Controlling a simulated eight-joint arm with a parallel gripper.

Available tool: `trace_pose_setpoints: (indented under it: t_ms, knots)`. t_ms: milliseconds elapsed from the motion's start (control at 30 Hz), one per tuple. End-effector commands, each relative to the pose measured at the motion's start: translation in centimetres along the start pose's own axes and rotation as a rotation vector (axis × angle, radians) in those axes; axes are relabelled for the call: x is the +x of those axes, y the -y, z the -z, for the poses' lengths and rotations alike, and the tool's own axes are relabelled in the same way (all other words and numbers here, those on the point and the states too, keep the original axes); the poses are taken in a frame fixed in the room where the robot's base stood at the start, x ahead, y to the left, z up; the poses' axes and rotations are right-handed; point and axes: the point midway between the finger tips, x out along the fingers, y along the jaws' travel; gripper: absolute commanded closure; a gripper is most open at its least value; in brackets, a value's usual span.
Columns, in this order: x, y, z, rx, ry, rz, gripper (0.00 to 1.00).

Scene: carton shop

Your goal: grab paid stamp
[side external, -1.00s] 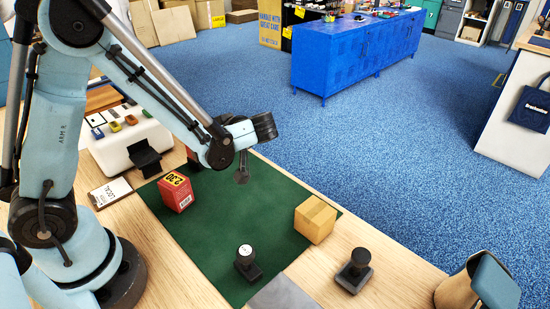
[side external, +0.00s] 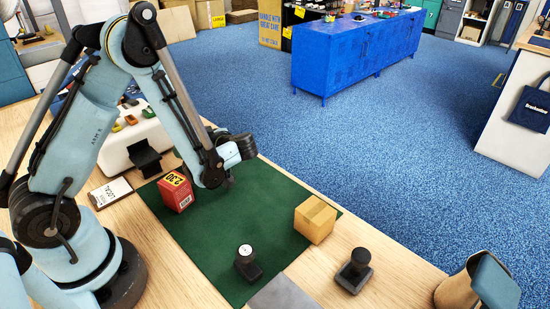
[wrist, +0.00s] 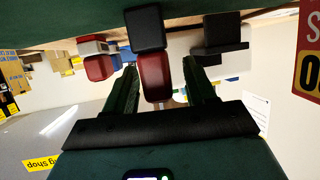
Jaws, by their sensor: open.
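In the wrist view, which is upside down, a stamp (wrist: 153,76) with a dark red handle and black block base stands on the green mat (wrist: 60,30). No "paid" label is readable on it. My gripper (wrist: 160,67) is open, with one finger on each side of the handle in the picture. I cannot tell whether the handle is between the fingers or just beyond them. In the side external view my gripper (side external: 228,182) is low over the mat's far part, mostly hidden by my arm; the red-handled stamp is not visible there.
A red box (side external: 176,191) marked 230 stands left of my gripper. A carton (side external: 315,219), a black stamp (side external: 247,263) and another black stamp (side external: 355,270) stand to the right and front. A black stand (side external: 145,158) is at left. The mat's middle is clear.

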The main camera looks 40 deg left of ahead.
Motion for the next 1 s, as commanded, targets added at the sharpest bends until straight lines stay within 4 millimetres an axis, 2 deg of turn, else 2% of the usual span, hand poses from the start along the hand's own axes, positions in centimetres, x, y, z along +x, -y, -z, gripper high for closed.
trace_pose_setpoints:
  t_ms: [200, 233, 567, 1000]
  knots:
    - [0.11, -0.01, 0.00, 0.000, 0.000, -0.001, 0.45]
    - [0.10, -0.01, 0.00, 0.000, 0.000, -0.001, 0.48]
    - [0.07, 0.00, 0.00, 0.001, 0.001, -0.001, 0.98]
    - [-0.16, -0.01, 0.55, 0.001, 0.000, -0.001, 1.00]
